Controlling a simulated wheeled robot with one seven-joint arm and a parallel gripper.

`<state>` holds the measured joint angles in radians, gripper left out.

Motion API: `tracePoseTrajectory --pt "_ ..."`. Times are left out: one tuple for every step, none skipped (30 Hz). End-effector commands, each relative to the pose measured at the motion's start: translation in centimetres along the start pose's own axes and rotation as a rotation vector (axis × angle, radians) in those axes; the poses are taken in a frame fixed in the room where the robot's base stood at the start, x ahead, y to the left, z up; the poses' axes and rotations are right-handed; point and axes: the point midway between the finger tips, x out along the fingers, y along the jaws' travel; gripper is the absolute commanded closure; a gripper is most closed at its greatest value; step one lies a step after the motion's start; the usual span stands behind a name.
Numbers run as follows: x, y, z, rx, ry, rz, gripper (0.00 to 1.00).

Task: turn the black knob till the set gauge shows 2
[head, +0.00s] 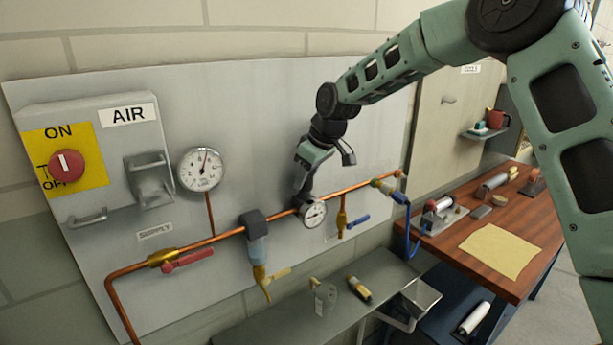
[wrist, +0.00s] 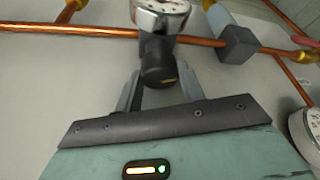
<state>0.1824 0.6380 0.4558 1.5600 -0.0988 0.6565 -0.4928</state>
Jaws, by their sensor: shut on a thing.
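In the head view my gripper (head: 303,187) reaches the copper pipe from above, just over the set gauge (head: 313,213). There the knob is hidden by the gripper. The gauge's white face shows, but its needle is too small to read.
A larger gauge (head: 200,169) hangs to the left. A filter bowl (head: 257,240), a red-handled valve (head: 187,260) and a blue-handled valve (head: 355,220) sit along the copper pipe (head: 225,235). A grey shelf (head: 275,317) with small items lies below.

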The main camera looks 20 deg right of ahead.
Motion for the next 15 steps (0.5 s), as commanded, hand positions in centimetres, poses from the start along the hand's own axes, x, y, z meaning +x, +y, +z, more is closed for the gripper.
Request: tracePoseTrajectory --pt "-0.11 0.07 -0.08 0.000 0.002 0.002 0.84" --pt "-0.11 0.07 -0.08 0.001 0.002 0.002 0.53" --pt "-0.10 0.07 -0.07 0.001 0.002 0.002 0.52" --pt "-0.10 0.06 -0.07 0.001 0.002 0.002 0.52" --pt "-0.09 0.06 -0.06 0.001 0.002 0.002 0.52" --pt "-0.08 0.05 -0.05 0.001 0.001 0.002 0.52" --pt "-0.07 0.05 -0.04 0.001 0.001 0.002 0.52" --pt "-0.06 0.05 -0.04 0.001 0.001 0.001 0.52" --pt "-0.05 0.04 -0.03 0.001 0.001 0.001 0.52" --pt "-0.06 0.04 -0.03 0.001 0.001 0.001 0.52" --pt "-0.10 0.04 -0.02 0.001 0.001 0.001 0.52" --pt "-0.21 0.06 -0.02 0.001 0.001 0.002 0.52" --pt "-0.35 0.07 -0.01 0.001 0.001 0.002 0.52" --pt "-0.56 0.09 0.01 0.002 0.001 0.002 0.52" --pt "-0.96 0.12 0.00 0.002 0.002 0.003 0.52"
